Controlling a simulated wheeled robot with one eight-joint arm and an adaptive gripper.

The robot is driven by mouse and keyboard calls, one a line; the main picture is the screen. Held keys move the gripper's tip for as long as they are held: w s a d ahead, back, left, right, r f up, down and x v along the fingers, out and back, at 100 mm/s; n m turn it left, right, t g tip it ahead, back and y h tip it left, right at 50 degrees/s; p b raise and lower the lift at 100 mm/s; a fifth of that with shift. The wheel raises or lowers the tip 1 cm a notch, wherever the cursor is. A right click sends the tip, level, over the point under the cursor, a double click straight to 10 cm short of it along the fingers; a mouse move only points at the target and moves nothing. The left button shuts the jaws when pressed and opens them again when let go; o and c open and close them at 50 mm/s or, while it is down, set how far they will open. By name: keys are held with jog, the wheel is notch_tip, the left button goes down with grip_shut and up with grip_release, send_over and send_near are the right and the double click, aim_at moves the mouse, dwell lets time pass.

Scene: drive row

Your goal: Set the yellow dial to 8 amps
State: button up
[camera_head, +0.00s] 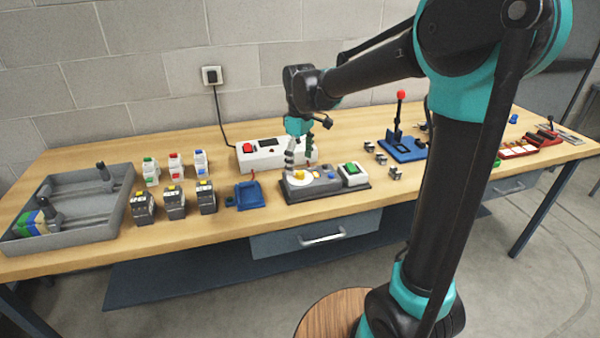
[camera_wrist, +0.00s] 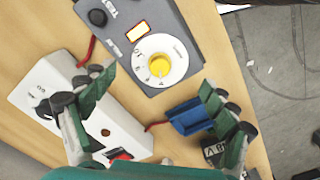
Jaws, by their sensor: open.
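The yellow dial (camera_wrist: 159,66) is a yellow knob in the middle of a round white scale plate on a grey box (camera_wrist: 150,22). In the head view the dial (camera_head: 299,175) is at the left end of the grey box (camera_head: 293,194). My gripper (camera_head: 300,164) is above the dial, pointing down. In the wrist view my gripper (camera_wrist: 155,82) has its fingers spread wide, one to each side of the white plate. Nothing is between them, and the knob looks untouched.
A white box (camera_head: 262,155) with a red button stands behind the grey box. A green-button box (camera_head: 352,173) adjoins it on the right. A blue tray (camera_head: 248,196) is at its left, with several dark blocks beyond. A blue lever stand (camera_head: 404,148) is farther right.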

aim_at(300, 172)
jog(key=shift+f, duration=0.2)
jog(key=shift+f, duration=1.6)
jog(key=shift+c, duration=0.6)
jog(key=c, duration=1.2)
jog(key=shift+c, duration=0.2)
